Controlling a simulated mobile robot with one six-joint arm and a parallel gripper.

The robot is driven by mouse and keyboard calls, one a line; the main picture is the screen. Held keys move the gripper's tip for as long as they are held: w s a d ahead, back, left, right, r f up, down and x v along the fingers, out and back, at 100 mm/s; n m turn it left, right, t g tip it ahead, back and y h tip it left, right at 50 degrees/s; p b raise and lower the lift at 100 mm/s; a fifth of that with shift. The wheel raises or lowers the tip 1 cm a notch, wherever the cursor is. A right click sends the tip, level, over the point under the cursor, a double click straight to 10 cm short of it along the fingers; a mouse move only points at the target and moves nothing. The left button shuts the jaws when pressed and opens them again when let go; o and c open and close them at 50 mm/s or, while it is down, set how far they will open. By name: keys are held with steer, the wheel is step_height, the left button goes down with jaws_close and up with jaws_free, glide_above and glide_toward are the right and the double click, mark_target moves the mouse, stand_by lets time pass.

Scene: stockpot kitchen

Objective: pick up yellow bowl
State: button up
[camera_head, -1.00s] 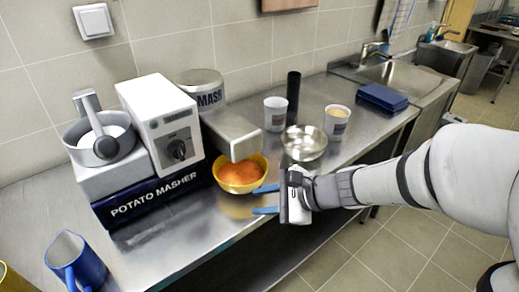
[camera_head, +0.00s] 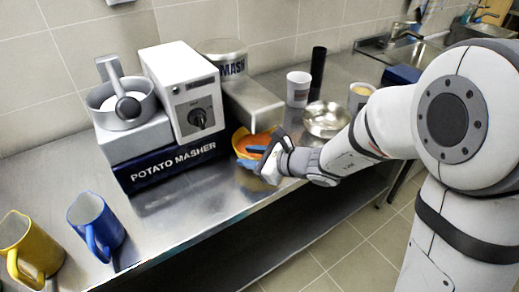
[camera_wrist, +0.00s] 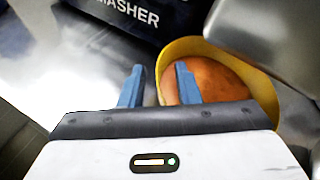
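The yellow bowl (camera_head: 236,144) stands on the steel counter under the masher's metal spout and holds orange mash (camera_head: 257,139). In the wrist view the bowl (camera_wrist: 262,88) fills the right centre, its rim curving round the orange mash (camera_wrist: 215,80). My gripper (camera_head: 251,156) is at the bowl's near side, covering part of it in the head view. In the wrist view my gripper's blue fingers (camera_wrist: 159,70) are apart. The left finger is outside the bowl and the right one is over the mash, with the rim between them. I cannot tell whether either finger touches the rim.
The potato masher (camera_head: 172,164) stands left of the bowl, its metal spout (camera_head: 252,108) close overhead. A metal bowl (camera_head: 325,120), two white cups (camera_head: 298,90) and a black cylinder (camera_head: 317,66) stand to the right. Blue (camera_head: 95,222) and yellow (camera_head: 30,245) jugs stand at the front left.

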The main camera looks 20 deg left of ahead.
steer(key=shift+a, duration=0.1)
jaws_close()
stand_by(0.5)
